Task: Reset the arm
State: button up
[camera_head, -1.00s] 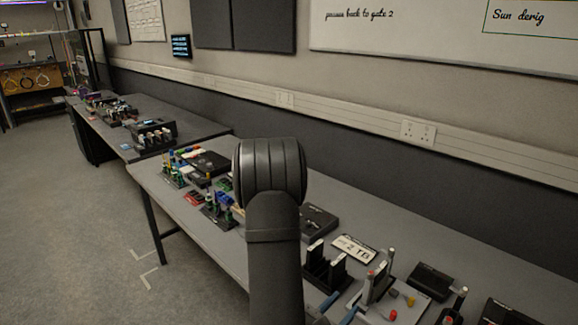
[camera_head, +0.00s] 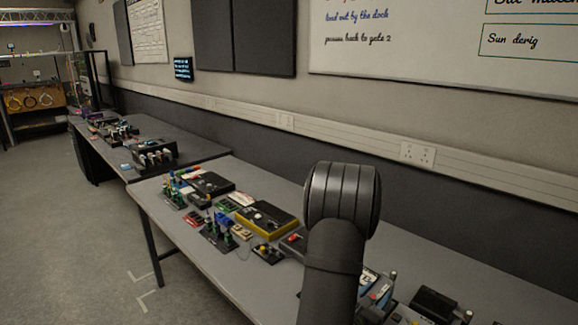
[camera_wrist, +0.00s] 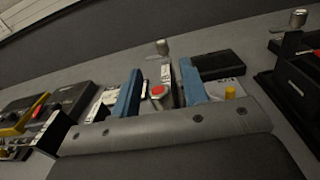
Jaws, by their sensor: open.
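My gripper (camera_wrist: 158,92) shows in the wrist view with two blue fingers set apart. It is open, and nothing is held between the fingers. Beyond and between the fingers are a red button (camera_wrist: 158,91) and a metal-topped post (camera_wrist: 162,47) on the bench. In the head view my dark arm link rises in front of the bench and hides part of it; the gripper's fingers do not show there.
The near bench (camera_head: 222,265) carries several devices, including a yellow-edged black box (camera_head: 266,218). A black box (camera_wrist: 218,64) lies right of the fingers, and a yellow knob (camera_wrist: 230,92) is nearer. A second bench (camera_head: 100,140) stands farther back; a wall runs behind both.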

jog(key=shift+w+d+m+g+h, duration=0.15)
jog(key=shift+w+m+g+h, duration=0.15)
jog(key=shift+g+h, duration=0.2)
jog(key=shift+s+d+m+g+h, duration=0.1)
jog(key=shift+s+m+g+h, duration=0.05)
jog(key=shift+m+g+h, duration=0.85)
jog(key=shift+s+d+m+g+h, duration=0.15)
jog(key=shift+m+g+h, duration=0.35)
jog(key=shift+m+g, duration=0.5)
jog(key=shift+s+m+g+h, duration=0.25)
jog(key=shift+m+g+h, duration=0.2)
jog(key=shift+m+g, duration=1.1)
jog(key=shift+s+m+g+h, duration=0.2)
jog(key=shift+m+g+h, duration=0.4)
jog(key=shift+g, duration=1.75)
